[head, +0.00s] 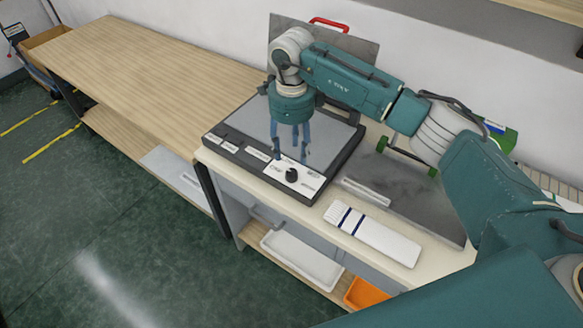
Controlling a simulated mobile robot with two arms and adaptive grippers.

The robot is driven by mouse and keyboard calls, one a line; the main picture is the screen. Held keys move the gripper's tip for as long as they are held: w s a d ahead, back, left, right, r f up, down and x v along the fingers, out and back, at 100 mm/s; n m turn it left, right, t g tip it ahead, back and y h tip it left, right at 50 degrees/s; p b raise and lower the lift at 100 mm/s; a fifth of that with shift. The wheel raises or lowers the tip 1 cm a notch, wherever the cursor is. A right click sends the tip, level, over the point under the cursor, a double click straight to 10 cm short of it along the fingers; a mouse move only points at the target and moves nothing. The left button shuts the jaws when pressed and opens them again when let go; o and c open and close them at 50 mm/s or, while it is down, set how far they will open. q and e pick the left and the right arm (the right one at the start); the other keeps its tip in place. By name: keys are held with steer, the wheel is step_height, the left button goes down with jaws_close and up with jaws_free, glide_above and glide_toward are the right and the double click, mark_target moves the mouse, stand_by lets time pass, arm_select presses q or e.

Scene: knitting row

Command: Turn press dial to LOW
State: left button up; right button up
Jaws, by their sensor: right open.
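The press (232,140) is a flat grey plate in a black frame on the bench, with its lid (358,48) standing up at the back and a red handle (330,22) on top. The press dial (292,176) is a small black knob on a white panel (312,183) at the front right corner. The panel's labels and the knob's pointing direction are too small to read. My right gripper (290,157) points down over the plate, open and empty, its fingertips just behind the dial and apparently apart from it. My left gripper is out of view.
A white piece with dark blue stripes (385,240) lies at the bench's front right, by a grey mat (420,205). A green object (505,138) is behind my right arm. A white tray (300,262) and orange bin (366,293) sit below. The left bench (150,70) is clear.

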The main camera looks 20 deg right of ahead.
mark_target(292, 172)
step_height(292, 172, down, 7)
steer(key=shift+f+p, duration=0.2)
steer(key=shift+p, duration=0.95)
steer(key=shift+f, duration=0.7)
steer(key=c, duration=1.1)
